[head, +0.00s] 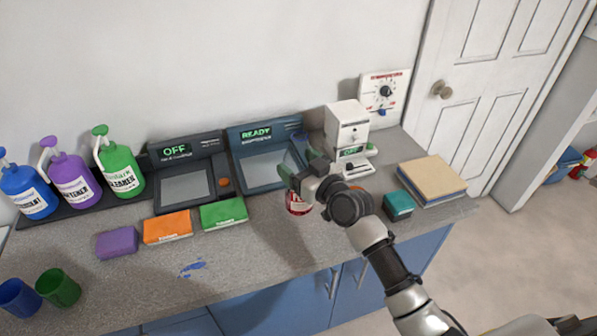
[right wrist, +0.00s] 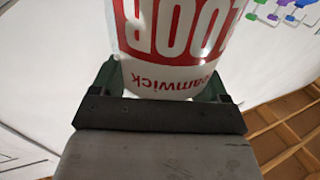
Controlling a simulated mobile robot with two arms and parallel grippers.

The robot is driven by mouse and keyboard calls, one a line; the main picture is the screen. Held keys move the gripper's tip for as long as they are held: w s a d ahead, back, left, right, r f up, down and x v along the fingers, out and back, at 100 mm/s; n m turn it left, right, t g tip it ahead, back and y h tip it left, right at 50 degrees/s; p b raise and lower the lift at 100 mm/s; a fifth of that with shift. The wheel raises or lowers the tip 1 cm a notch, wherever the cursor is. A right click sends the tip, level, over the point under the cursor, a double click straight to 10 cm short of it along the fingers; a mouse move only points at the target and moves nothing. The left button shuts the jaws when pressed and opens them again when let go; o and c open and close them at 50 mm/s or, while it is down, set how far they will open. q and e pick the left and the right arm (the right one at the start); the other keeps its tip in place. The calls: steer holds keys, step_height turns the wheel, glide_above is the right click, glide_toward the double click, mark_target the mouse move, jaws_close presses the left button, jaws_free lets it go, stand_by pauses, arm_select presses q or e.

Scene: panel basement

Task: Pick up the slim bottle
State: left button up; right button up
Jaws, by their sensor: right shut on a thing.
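My right gripper (head: 303,172) is over the counter, in front of the blue-grey READY device. It is shut on a white and red container, which I take to be the slim bottle (head: 298,205). In the head view only part of the bottle shows below the gripper; the rest is hidden. In the right wrist view the bottle (right wrist: 175,40) fills the space between the green fingers (right wrist: 168,82). Its red label lettering appears upside down there. I cannot tell whether its base touches the counter. My left gripper is not in view.
The READY device (head: 262,170) and the OFF device (head: 187,180) stand behind. Pump bottles (head: 118,170) line the far left. The front counter is mostly clear.

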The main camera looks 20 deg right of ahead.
steer(key=s+d+r+b, duration=0.2)
steer(key=s+d+r, duration=0.4)
steer(key=d, duration=0.3)
steer(key=shift+s+d+r, duration=0.2)
steer(key=shift+d+r, duration=0.15)
stand_by(0.3)
stand_by(0.8)
